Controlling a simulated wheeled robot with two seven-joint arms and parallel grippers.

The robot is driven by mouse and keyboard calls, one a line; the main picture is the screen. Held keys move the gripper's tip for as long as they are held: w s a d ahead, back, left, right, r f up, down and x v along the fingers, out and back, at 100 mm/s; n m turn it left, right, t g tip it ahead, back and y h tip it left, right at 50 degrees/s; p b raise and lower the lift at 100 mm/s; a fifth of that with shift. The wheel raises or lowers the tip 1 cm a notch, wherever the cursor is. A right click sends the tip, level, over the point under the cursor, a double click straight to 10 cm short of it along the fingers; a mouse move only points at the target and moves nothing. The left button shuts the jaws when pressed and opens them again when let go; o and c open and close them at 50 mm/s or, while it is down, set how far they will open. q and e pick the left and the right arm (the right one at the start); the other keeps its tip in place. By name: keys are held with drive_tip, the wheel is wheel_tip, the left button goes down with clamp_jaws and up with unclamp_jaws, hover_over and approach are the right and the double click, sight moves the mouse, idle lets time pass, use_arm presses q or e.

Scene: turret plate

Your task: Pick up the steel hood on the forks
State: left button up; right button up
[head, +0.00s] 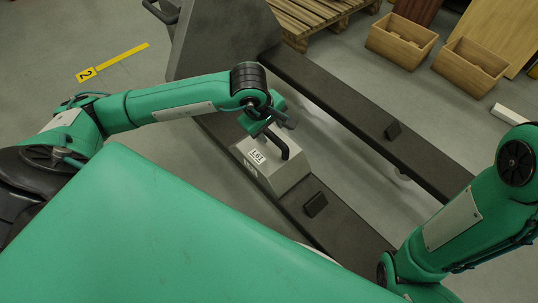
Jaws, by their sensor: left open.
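The steel hood (281,172) is a grey box with sloped sides, a black bar handle on top and a white label reading L61. It sits on the near fork (335,215) of a dark pallet truck. My left gripper (277,133) is open right at the hood's black handle, coming from above and behind it. The fingers partly overlap the handle, and I cannot tell whether they touch it. My right arm comes in at the right edge; its gripper is out of view.
The far fork (350,102) runs parallel, with a small black block (393,130) on it. Another block (315,204) is on the near fork beside the hood. Two wooden boxes (401,40) and a pallet (310,12) stand at the back. Floor shows between the forks.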

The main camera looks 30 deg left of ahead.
sight(271, 135)
use_arm(q)
drive_tip(key=b+x, duration=0.2)
drive_tip(key=x, duration=0.1)
drive_tip(key=b+x, duration=0.1)
drive_tip(key=shift+s+a+f, duration=0.15)
drive_tip(key=shift+s+f, duration=0.05)
drive_tip(key=shift+f, duration=0.1)
drive_tip(key=shift+w+f, duration=0.1)
drive_tip(key=shift+f, duration=0.05)
clamp_jaws()
idle(1.0)
